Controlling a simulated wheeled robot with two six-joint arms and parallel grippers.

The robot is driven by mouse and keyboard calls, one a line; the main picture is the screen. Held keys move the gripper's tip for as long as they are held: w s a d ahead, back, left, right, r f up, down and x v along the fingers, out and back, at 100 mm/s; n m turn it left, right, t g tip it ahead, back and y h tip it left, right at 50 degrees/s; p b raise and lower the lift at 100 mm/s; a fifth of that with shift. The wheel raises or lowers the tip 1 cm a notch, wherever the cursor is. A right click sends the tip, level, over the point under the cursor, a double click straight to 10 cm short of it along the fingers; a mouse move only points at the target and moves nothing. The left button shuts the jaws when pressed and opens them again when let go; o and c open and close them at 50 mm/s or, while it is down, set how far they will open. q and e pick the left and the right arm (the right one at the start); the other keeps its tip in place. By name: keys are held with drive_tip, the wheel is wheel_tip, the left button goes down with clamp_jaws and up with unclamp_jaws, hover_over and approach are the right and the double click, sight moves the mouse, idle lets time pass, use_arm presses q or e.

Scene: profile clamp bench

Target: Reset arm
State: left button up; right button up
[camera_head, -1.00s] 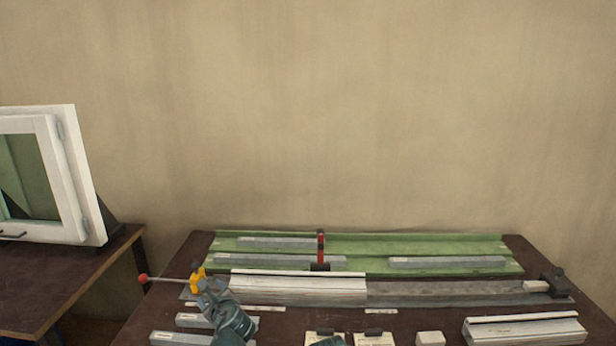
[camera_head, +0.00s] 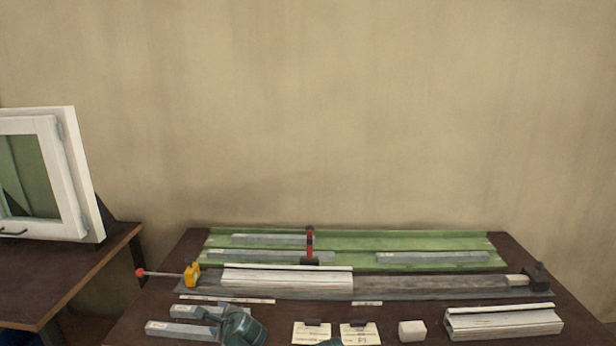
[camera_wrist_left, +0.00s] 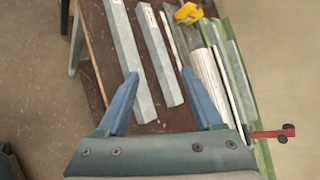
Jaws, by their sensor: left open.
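My left gripper (camera_wrist_left: 163,105) is open and empty in the left wrist view, its two blue fingers spread above the dark bench. In the head view my left gripper (camera_head: 217,319) is low at the front left, near two grey bars (camera_head: 180,328). The yellow clamp (camera_head: 192,274) with its red-knobbed rod stands behind it, apart from it, at the left end of the grey rail (camera_head: 430,285). A white profile (camera_head: 287,280) lies on the rail beside the clamp. A small part of an arm shows at the bottom edge; my right gripper cannot be seen.
A green tray (camera_head: 345,242) with several grey bars and a red-and-black upright (camera_head: 310,243) lies at the back. Two cards (camera_head: 312,334), a white block (camera_head: 412,330) and another white profile (camera_head: 502,322) lie along the front. A white window frame (camera_head: 80,180) stands on the left table.

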use_arm(q)
drive_tip(key=s+d+f+n+g+h+p, duration=0.1)
drive_tip(key=s+d+f+n+g+h, duration=0.1)
drive_tip(key=s+d+f+n+g, duration=0.2)
drive_tip(key=s+d+f+n+g+h+p, duration=0.1)
drive_tip(key=s+d+f+n+g+h, duration=0.2)
drive_tip(key=s+d+n, duration=0.7)
drive_tip(key=s+d+f+g, duration=0.1)
drive_tip(key=s+d+g, duration=0.1)
drive_tip(key=s, duration=0.5)
drive_tip(key=shift+s+d+n+g+h, duration=0.2)
drive_tip(key=shift+d+n+g+h, duration=0.1)
drive_tip(key=shift+d, duration=0.45)
